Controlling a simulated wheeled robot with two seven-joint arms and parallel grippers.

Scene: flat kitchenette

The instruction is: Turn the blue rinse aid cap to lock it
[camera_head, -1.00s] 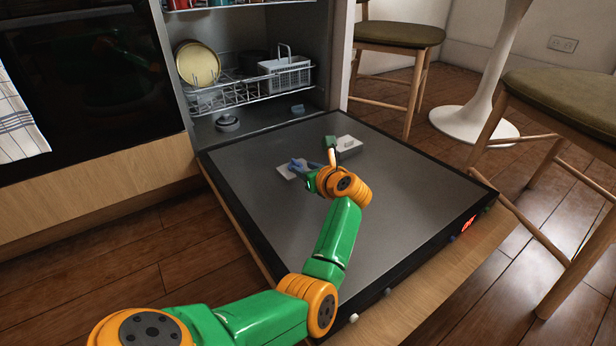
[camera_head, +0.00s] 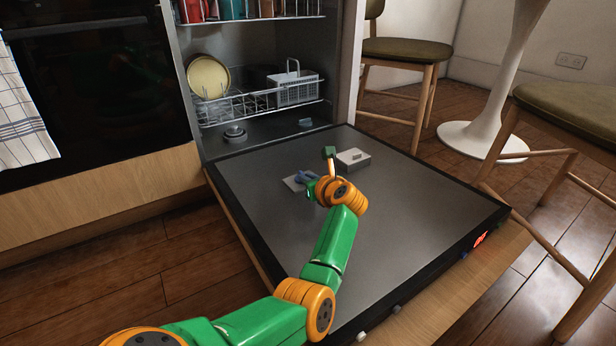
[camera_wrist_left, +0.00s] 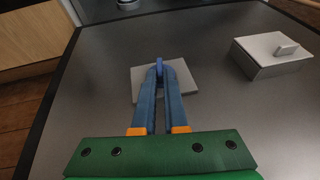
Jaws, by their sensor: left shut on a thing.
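The blue rinse aid cap (camera_wrist_left: 159,66) stands on a light grey square plate (camera_wrist_left: 183,80) set in the open dishwasher door (camera_head: 400,205). My left gripper (camera_wrist_left: 159,71) is shut on the cap's upright blue grip, with one finger on each side. In the head view the left gripper (camera_head: 306,178) covers most of the cap, and part of the plate (camera_head: 292,184) shows at its left. How far the cap is turned is hard to tell. My right gripper is in neither view.
A raised light grey dispenser box (camera_head: 353,160) with a small tab sits right of the plate. Behind the door are the lower rack (camera_head: 240,100) and a white cutlery basket (camera_head: 296,90). Stools (camera_head: 405,50) stand to the right. The door's front half is clear.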

